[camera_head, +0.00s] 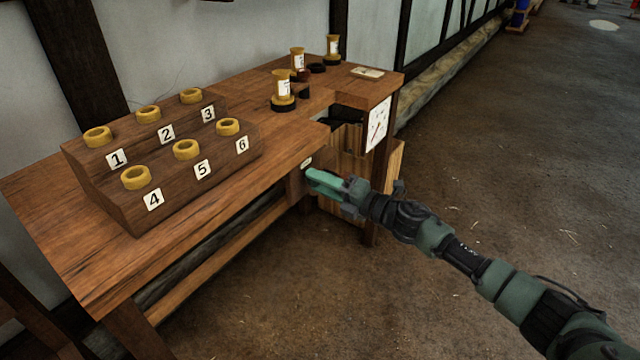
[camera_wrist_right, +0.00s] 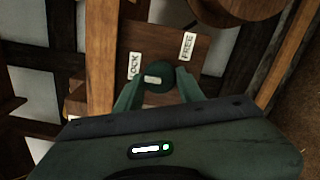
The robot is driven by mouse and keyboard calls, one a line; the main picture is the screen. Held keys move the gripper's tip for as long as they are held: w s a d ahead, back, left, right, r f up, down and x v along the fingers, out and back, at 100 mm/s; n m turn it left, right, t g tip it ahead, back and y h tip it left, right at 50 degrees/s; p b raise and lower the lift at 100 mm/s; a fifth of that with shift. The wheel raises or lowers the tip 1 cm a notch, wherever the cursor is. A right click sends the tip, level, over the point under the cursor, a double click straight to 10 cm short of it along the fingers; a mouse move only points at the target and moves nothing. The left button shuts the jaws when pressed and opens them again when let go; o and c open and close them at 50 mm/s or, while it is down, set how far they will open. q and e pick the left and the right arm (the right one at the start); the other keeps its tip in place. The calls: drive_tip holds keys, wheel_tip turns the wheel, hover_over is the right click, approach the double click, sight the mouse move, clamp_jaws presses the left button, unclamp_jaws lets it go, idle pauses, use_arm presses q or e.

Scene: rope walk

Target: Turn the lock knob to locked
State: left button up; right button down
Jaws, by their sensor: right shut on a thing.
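The lock knob (camera_wrist_right: 158,74) is dark, round and green-black, on a wooden plate in the right wrist view. A pale bar mark shows on its near side. A white LOCK label (camera_wrist_right: 133,65) is to its upper left and a white FREE label (camera_wrist_right: 187,46) to its upper right. Which label the knob points to, I cannot tell. My right gripper (camera_wrist_right: 158,88) is shut on the knob, one finger on each side. In the head view my right gripper (camera_head: 315,178) is at the bench's front edge and hides the knob. My left gripper is not in view.
The wooden bench (camera_head: 75,240) carries a stepped block (camera_head: 125,205) with numbered labels and yellow rings. Several labelled spools, one here (camera_head: 283,86), stand at the back. A white dial card (camera_head: 378,124) is on the bench's right end. The floor (camera_head: 480,170) to the right is open.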

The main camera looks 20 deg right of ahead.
drive_tip(key=shift+f, duration=0.1)
idle(0.3)
drive_tip(key=c, duration=0.9)
unclamp_jaws()
drive_tip(key=shift+c, duration=0.2)
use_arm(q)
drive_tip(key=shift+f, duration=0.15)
use_arm(e)
drive_tip(key=v, duration=0.7)
drive_tip(key=shift+s+d, duration=0.25)
drive_tip(key=shift+s, duration=0.1)
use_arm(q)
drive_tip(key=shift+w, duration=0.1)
